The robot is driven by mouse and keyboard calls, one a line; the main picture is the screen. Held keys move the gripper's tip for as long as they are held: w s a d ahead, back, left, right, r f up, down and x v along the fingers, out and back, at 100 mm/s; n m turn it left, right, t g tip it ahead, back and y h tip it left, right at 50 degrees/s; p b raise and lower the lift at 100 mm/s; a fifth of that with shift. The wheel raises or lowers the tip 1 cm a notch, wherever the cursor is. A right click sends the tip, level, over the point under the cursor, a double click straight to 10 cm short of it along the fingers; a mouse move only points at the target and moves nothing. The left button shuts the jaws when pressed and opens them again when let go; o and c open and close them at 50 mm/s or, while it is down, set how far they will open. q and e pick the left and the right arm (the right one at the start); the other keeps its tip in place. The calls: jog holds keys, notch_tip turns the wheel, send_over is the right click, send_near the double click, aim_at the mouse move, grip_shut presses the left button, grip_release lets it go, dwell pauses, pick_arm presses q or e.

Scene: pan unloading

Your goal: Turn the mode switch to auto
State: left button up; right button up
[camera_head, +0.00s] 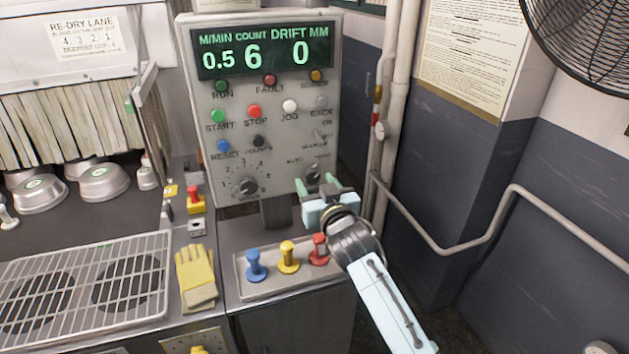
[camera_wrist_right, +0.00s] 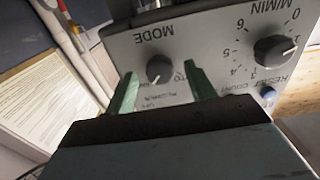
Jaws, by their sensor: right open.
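The mode switch is a small dark knob (camera_head: 313,173) low on the right of the grey control panel (camera_head: 325,110), by an AUTO label. In the right wrist view the knob (camera_wrist_right: 159,69) shows beside the word MODE, with the panel upside down. Which way it points is too small to tell. My right gripper (camera_head: 316,185) is open, with its green fingertips just below and in front of the knob. In the wrist view the knob appears between the two fingers of the gripper (camera_wrist_right: 162,84); I see no contact. My left gripper is not in view.
A speed dial (camera_head: 245,187) sits left on the panel; it also shows in the wrist view (camera_wrist_right: 274,49). Blue (camera_head: 255,266), yellow (camera_head: 288,258) and red (camera_head: 318,250) stampers stand in a tray below. A yellow glove (camera_head: 196,278) lies left. Pipes (camera_head: 384,120) run right of the panel.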

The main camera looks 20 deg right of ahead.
jog(key=shift+w, duration=0.85)
jog(key=c, duration=1)
jog(key=shift+o, duration=0.2)
